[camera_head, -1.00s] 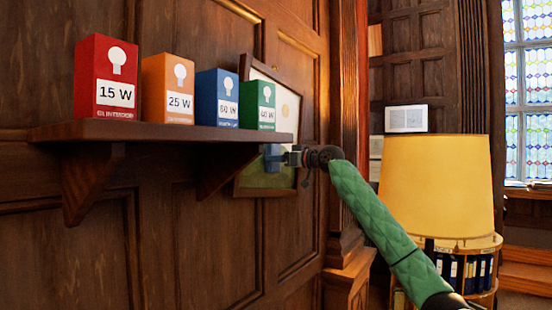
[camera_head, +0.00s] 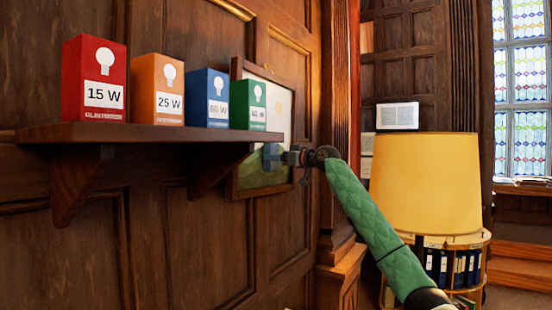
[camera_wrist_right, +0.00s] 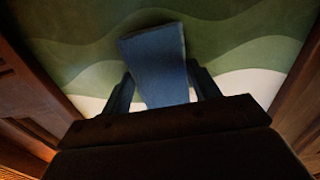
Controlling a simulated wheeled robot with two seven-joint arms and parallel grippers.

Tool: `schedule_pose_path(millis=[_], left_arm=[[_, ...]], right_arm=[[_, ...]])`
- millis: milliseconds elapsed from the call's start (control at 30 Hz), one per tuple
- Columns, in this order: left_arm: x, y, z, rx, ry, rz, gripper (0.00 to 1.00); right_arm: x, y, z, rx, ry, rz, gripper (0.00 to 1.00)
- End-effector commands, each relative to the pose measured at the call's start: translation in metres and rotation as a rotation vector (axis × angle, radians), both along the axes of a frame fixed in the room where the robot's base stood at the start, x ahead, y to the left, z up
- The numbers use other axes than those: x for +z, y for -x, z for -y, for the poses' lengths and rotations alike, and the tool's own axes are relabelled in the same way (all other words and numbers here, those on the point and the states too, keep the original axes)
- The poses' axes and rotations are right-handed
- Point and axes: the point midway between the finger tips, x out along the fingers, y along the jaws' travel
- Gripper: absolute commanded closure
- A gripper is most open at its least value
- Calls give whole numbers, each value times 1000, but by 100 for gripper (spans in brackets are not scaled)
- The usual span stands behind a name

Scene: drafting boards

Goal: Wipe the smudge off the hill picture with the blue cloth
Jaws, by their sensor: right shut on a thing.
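The hill picture (camera_head: 250,183) hangs in a dark frame on the panelled wall, partly hidden behind the shelf and boxes. In the right wrist view its green hill bands (camera_wrist_right: 235,40) fill the background. My right gripper (camera_head: 285,158) is in front of the picture's lower part, shut on the blue cloth (camera_wrist_right: 155,62). The cloth also shows in the head view (camera_head: 271,156), at the picture's surface; I cannot tell whether it touches. I see no smudge; the cloth, shelf and gripper hide part of the picture. My left gripper is not in view.
A wooden shelf (camera_head: 150,133) juts from the wall left of the gripper, bearing a red box (camera_head: 94,80), an orange box (camera_head: 157,90), a blue box (camera_head: 207,98) and a green box (camera_head: 248,104). A yellow lampshade (camera_head: 425,183) stands at the right.

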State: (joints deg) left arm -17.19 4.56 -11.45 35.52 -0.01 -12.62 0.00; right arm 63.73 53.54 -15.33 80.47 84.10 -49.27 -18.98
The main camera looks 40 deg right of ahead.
Motion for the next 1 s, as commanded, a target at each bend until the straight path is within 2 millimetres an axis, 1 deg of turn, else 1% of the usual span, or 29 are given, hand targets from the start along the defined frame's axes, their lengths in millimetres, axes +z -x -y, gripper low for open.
schedule_pose_path(millis=[533,833,1000], left_arm=[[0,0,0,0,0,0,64],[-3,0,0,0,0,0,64],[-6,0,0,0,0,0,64]], right_arm=[[-5,-12,32,0,-2,-1,57],[-6,-10,32,0,0,-1,57],[-5,-8,23,1,0,-1,57]])
